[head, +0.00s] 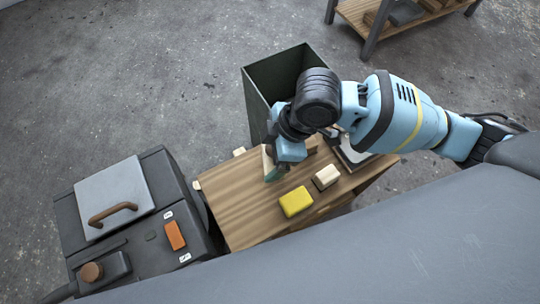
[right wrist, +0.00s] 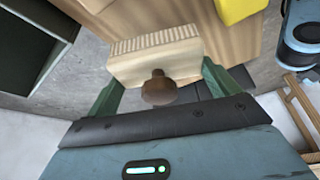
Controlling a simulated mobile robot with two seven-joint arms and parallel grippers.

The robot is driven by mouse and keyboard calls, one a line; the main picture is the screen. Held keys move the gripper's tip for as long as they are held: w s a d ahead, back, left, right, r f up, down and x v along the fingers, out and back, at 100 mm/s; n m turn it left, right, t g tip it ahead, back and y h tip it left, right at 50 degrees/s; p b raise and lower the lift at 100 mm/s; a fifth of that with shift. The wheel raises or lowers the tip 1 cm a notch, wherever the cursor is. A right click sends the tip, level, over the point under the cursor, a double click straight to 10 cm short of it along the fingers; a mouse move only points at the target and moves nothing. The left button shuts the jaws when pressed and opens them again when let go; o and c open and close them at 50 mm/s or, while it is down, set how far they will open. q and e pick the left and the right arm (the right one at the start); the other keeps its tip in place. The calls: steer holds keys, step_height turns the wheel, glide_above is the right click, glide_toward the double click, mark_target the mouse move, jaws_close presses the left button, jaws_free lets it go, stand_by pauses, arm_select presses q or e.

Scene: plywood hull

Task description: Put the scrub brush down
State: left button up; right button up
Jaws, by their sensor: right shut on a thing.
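My right gripper (head: 278,167) reaches down over the wooden bench top (head: 235,195) near its far edge. In the right wrist view it is shut on the scrub brush (right wrist: 150,64), a pale wooden block with a ribbed bristle edge and a round brown knob facing the camera. The green fingers grip the block at its two ends. In the head view the arm and gripper mostly hide the brush. I cannot tell whether the brush touches the bench. My left gripper is not in view.
A yellow block (head: 296,202) and a cream block (head: 326,177) lie on the bench to the right of the gripper. A tall dark open bin (head: 257,105) stands behind. A dark machine (head: 140,255) with a grey lid stands left. The bench's left part is clear.

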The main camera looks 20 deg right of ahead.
mark_target(270, 159)
step_height(270, 159, down, 4)
steer(key=shift+r+b, duration=0.1)
steer(key=shift+b, duration=0.95)
steer(key=shift+r, duration=0.15)
steer(key=o, duration=0.9)
